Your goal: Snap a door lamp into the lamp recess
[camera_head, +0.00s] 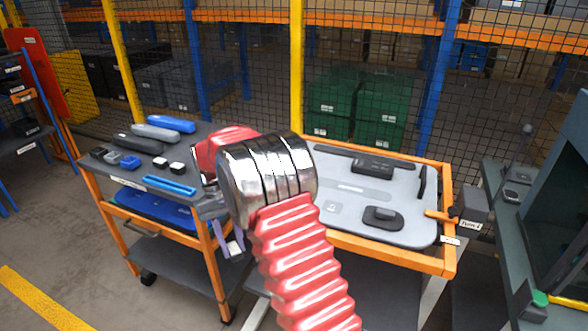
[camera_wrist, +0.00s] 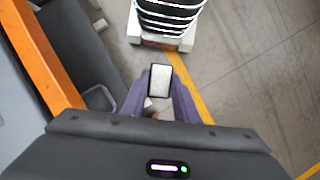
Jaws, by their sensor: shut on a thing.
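My gripper (camera_wrist: 160,88) has purple fingers shut on a small door lamp (camera_wrist: 161,78), a pale rectangular block with a dark rim. In the wrist view it is held over the floor, beside a cart's orange edge. The grey door panel (camera_head: 305,197) lies flat on the right cart. A small outlined spot (camera_head: 332,207) shows near its front left; I cannot tell if this is the lamp recess.
The left cart (camera_head: 100,173) holds two white-topped blocks (camera_head: 168,164), long blue and grey handles and a blue strip (camera_head: 170,186). Black parts (camera_head: 383,217) sit on the panel. An orange clamp (camera_head: 440,216) grips its right edge. My red arm covers the middle; a dark machine stands right.

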